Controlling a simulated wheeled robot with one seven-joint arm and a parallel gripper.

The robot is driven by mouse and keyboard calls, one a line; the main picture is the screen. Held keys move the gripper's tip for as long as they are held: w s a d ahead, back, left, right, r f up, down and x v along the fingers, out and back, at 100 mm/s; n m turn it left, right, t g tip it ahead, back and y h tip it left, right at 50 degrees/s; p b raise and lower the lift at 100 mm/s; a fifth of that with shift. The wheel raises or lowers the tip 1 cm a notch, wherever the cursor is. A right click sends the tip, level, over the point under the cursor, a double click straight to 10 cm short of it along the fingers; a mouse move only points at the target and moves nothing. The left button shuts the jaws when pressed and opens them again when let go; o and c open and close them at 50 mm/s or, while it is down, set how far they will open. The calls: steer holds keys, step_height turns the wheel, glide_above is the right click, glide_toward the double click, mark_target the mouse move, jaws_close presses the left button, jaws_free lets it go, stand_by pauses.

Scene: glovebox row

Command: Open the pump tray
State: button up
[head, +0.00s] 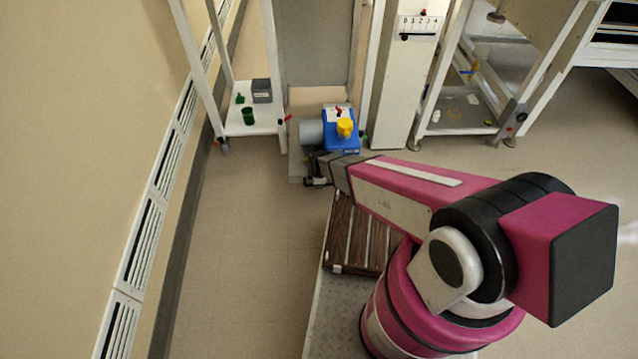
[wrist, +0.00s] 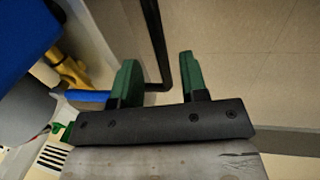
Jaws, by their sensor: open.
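The pump (head: 341,131) is blue with a yellow cap and a grey cylinder at its left. It stands on the low pump tray (head: 294,168) between white frames, and my arm hides part of the tray's front. My gripper (head: 316,182) is at the tray's front, small and partly hidden in the head view. In the wrist view my gripper (wrist: 157,62) has its green fingers apart, with a dark bar (wrist: 152,28), which looks like the tray's handle, showing between them. I cannot tell whether the fingers touch it. The tray's pale edge (wrist: 88,35) lies left of the bar.
A white shelf (head: 240,122) with a green cup and a grey box stands left of the pump. A white cabinet (head: 403,85) and another shelf frame (head: 455,115) stand at right. A vented wall runs along the left. The floor (head: 240,230) before the left shelf is clear.

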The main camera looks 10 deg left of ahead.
step_height(320, 180, up, 9)
steer(key=s, duration=0.1)
steer(key=shift+s+d, duration=0.2)
steer(key=shift+s, duration=0.15)
steer(key=d+r+m+g, duration=0.1)
steer(key=d+r+m, duration=0.9)
steer(key=d+r, duration=0.3)
steer(key=d+r+m+g, duration=0.1)
steer(key=d+r+m, duration=0.9)
steer(key=d, duration=1)
step_height(320, 180, up, 3)
steer(key=shift+d+m, duration=0.25)
steer(key=shift+m, duration=0.05)
